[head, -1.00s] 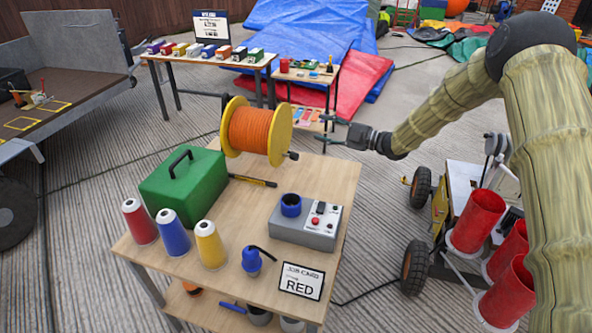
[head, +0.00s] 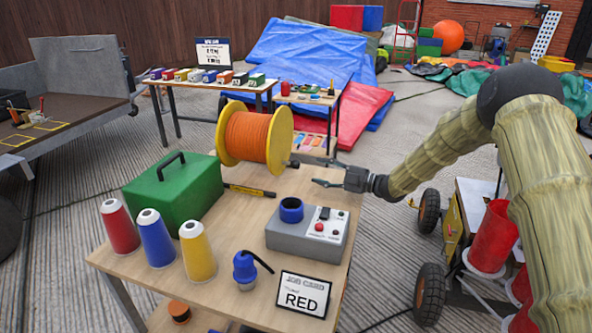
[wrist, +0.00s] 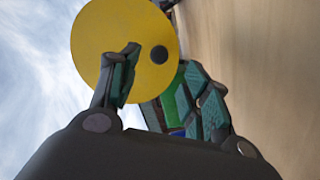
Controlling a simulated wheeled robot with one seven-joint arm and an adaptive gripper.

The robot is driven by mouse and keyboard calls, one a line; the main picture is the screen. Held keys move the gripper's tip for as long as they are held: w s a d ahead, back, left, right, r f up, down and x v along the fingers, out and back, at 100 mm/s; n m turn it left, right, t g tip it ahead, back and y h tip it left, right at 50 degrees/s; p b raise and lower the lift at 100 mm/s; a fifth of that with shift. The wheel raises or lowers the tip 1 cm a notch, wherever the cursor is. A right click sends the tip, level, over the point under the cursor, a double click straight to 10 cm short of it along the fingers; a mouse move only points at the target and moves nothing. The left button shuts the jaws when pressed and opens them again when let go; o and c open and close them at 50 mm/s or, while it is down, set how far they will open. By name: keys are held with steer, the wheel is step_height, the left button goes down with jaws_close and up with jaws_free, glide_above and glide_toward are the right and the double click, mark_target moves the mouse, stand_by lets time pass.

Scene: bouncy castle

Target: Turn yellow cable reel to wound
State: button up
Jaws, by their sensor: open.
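The cable reel (head: 250,136) has yellow side discs and orange cable wound on its drum. It is mounted at the back of the wooden workbench (head: 225,268), with a small dark crank knob (head: 293,163) low on its right side. My gripper (head: 322,172) is open and empty, just right of the reel's knob. In the wrist view the fingers (wrist: 160,90) are spread in front of the disc. I cannot tell whether a finger touches the knob.
A green toolbox (head: 175,190) stands left of the reel. Red, blue and yellow thread cones (head: 157,238), a grey control box (head: 308,235), a blue bottle (head: 245,268) and a job card reading RED (head: 303,294) occupy the bench front. A cart with red buckets (head: 490,240) stands right.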

mark_target(296, 163)
steer(key=b+x, duration=0.1)
steer(key=x, duration=0.8)
steer(key=shift+w+a+b, duration=0.2)
steer(key=shift+a+b, duration=0.15)
steer(key=shift+c, duration=0.2)
jaws_close()
